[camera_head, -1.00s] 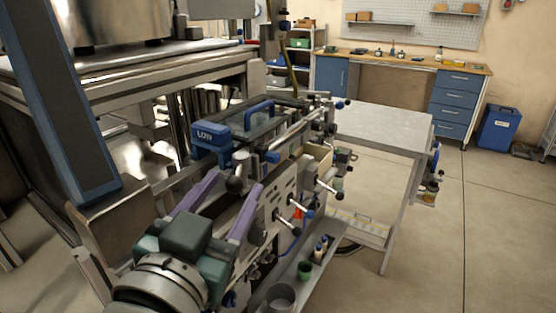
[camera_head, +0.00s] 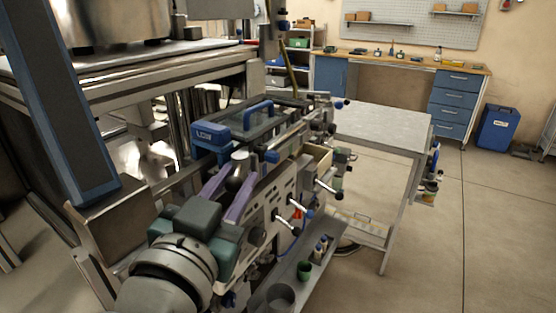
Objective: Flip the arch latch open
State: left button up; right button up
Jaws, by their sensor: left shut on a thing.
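My left gripper (camera_head: 245,174) is at the near end of the machine, with two purple fingers on a green and grey wrist. It is shut on a small grey knob-like part (camera_head: 239,157) between the fingers, whose lower part is dark and partly hidden. A blue arch-shaped handle (camera_head: 257,112) stands on the machine's top, beyond the gripper and apart from it. A blue block with white lettering (camera_head: 207,133) sits left of that arch. I cannot tell for sure which part is the arch latch. My right gripper is not in view.
Several levers with dark or blue knobs (camera_head: 328,190) stick out along the machine's right side. A tray with a green cup (camera_head: 304,270) lies below them. A grey-topped table (camera_head: 375,125) stands behind. The floor at the right is clear.

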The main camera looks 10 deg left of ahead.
pick_arm(q)
jog(key=shift+a, duration=0.1)
grip_shut()
jog(key=shift+a+r+m+h, duration=0.1)
jog(key=shift+a+m+h, duration=0.1)
jog(key=shift+m+h, duration=0.45)
jog(key=shift+a+m+g+h, duration=0.2)
jog(key=shift+m+h, duration=0.15)
jog(key=shift+h, duration=0.35)
jog(key=shift+a+m+g+h, duration=0.15)
jog(key=shift+m+h, duration=0.15)
jog(key=shift+h, duration=0.35)
jog(key=o, duration=0.9)
grip_release()
jog(key=shift+v, duration=5)
